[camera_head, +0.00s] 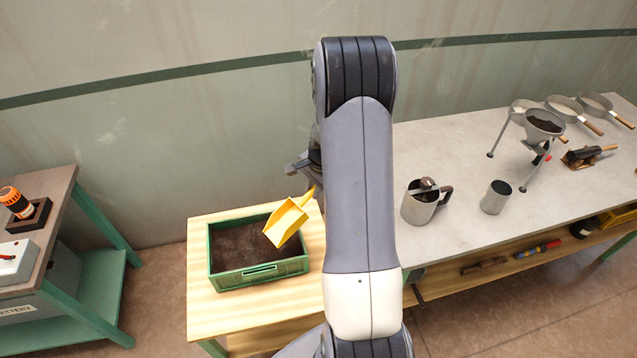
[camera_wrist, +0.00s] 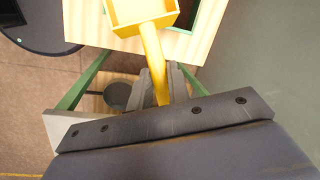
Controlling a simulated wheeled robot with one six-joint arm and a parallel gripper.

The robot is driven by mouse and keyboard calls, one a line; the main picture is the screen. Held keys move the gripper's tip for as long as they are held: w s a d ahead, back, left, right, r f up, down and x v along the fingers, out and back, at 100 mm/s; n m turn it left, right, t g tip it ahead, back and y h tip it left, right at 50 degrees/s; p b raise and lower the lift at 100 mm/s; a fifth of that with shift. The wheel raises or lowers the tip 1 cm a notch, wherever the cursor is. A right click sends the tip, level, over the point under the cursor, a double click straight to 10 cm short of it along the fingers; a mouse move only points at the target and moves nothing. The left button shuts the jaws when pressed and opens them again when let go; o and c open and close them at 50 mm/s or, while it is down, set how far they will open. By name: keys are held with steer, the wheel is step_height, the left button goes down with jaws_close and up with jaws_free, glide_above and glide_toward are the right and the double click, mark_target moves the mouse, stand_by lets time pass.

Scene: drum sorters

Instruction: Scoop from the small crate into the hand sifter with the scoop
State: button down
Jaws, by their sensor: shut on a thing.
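The yellow scoop (camera_head: 286,222) hangs tilted over the right part of the small green crate (camera_head: 262,272), which holds dark soil. The scoop's pan looks empty. My gripper (camera_head: 308,173) is shut on the scoop's handle, up and to the right of the crate, partly hidden by my arm. In the wrist view my gripper (camera_wrist: 160,78) has its fingers on both sides of the yellow handle (camera_wrist: 154,55). The hand sifter (camera_head: 420,207), a metal cup with a dark handle and crank, stands on the grey bench right of my arm.
The crate stands on a light wooden table (camera_head: 208,308). The grey bench (camera_head: 460,155) also carries a metal cup (camera_head: 495,198), a funnel on legs (camera_head: 543,125), several round sieves (camera_head: 565,108) and a hand tool (camera_head: 590,155). A side table (camera_head: 50,225) is at left.

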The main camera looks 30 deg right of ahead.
steer(key=m, duration=0.1)
steer(key=m+h, duration=0.1)
steer(key=m, duration=0.1)
steer(key=d+m+p, duration=0.1)
steer(key=m, duration=0.1)
steer(key=shift+s+d+h, duration=0.1)
steer(key=shift+s+h, duration=0.2)
steer(key=shift+h, duration=0.1)
steer(key=w+a+f+b, duration=0.2)
steer(key=a+f+b, duration=0.1)
steer(key=a+f, duration=0.4)
steer(key=w+a+f+y+b, duration=0.1)
steer(key=w+a+f+b, duration=0.1)
steer(key=a+f, duration=0.5)
step_height(320, 180, down, 3)
steer(key=shift+w+f+t+y+b, duration=0.2)
steer(key=shift+w+t+y+b, duration=0.15)
steer(key=shift+b, duration=0.55)
